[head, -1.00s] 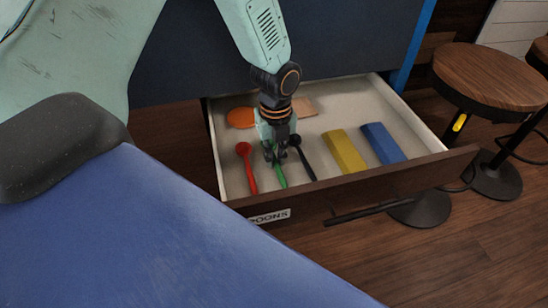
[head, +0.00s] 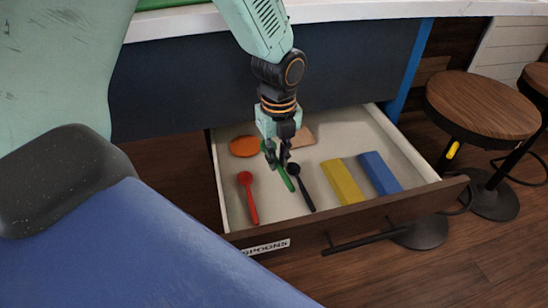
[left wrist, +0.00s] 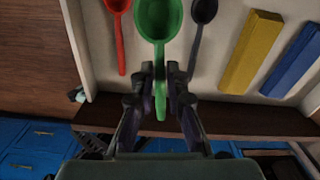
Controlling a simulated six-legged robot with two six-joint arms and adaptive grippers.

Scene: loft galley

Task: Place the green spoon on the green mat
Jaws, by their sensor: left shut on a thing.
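The green spoon (head: 287,179) is held in my left gripper (head: 278,161), whose fingers are shut on its handle. The spoon is over the open drawer and appears raised off its floor. In the left wrist view, the green bowl (left wrist: 157,18) shows large beyond the fingertips (left wrist: 161,76), with the handle between them. A green strip (head: 160,4) lies on the white counter at the top edge of the head view. It may be the green mat; most of it is out of frame. My right gripper is not in view.
The open drawer (head: 262,226) also holds a red spoon (head: 248,197), a black spoon (head: 302,187), an orange item (head: 244,146), a yellow block (head: 342,181) and a blue block (head: 379,173). The white counter edge (head: 330,14) is above the drawer. A wooden stool (head: 480,105) stands at right.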

